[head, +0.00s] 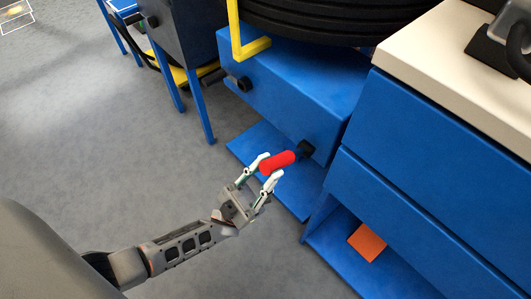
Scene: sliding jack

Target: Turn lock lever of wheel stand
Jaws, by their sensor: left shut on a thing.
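The lock lever (278,161) has a red cylindrical grip. It sticks out from a black pivot (305,149) on the front of the blue wheel stand (300,95). My left gripper (264,169) is shut on the red grip, with one fingertip on each side of it. The gripper's arm comes in from the lower left. Black tyres (315,25) sit on top of the stand beside a yellow bracket (248,48). My right gripper is not in view.
A blue cabinet (430,190) with a pale top (440,45) stands close on the right, with an orange piece (367,242) on its lower shelf. Another blue stand (185,50) is at the back left. Grey floor (90,130) on the left is clear.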

